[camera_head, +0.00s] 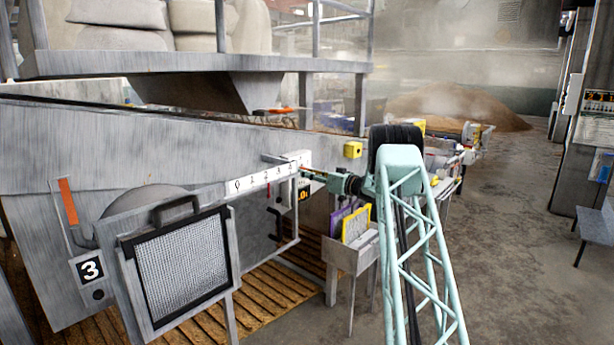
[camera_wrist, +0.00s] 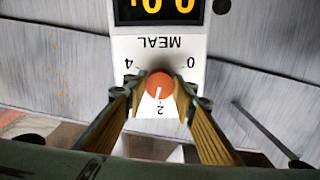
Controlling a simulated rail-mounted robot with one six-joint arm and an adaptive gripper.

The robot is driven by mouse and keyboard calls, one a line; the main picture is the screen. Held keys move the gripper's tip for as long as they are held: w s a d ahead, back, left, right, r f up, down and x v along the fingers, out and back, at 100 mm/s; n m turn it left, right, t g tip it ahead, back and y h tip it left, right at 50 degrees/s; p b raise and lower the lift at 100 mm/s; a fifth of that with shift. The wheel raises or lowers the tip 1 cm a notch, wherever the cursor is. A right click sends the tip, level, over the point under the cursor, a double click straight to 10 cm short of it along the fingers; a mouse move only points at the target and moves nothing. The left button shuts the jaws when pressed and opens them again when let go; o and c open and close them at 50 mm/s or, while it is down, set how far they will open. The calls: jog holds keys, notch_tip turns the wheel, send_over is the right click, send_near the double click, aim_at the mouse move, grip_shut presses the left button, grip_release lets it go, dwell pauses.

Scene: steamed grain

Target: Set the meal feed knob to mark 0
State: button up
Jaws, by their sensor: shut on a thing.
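The meal feed knob (camera_wrist: 160,85) is a round orange-red dial on a white panel (camera_wrist: 160,49) marked MEAL, seen upside down in the wrist view. Marks 4, 2 and 0 surround it, with 4 at the left, 2 below and 0 at the right. Its white pointer line points down, roughly at 2. My gripper (camera_wrist: 160,92) has its two fingers on either side of the knob, shut on it. In the head view my gripper (camera_head: 309,173) is small, at the panel, and the knob is hard to make out there.
An orange-digit display (camera_wrist: 160,10) adjoins the marked panel. In the head view, a numbered white strip (camera_head: 262,179) runs left of my gripper, above a framed mesh screen (camera_head: 180,265). A grey bin (camera_head: 350,258) with purple and yellow frames stands below my arm.

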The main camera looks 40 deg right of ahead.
jog(key=n+b, duration=0.8)
jog(key=n, duration=1.8)
jog(key=shift+r, duration=0.15)
jog(key=shift+n, duration=0.3)
dwell(0.5)
jog(key=o, duration=0.8)
jog(key=shift+o, duration=0.2)
jog(key=shift+d, duration=0.1)
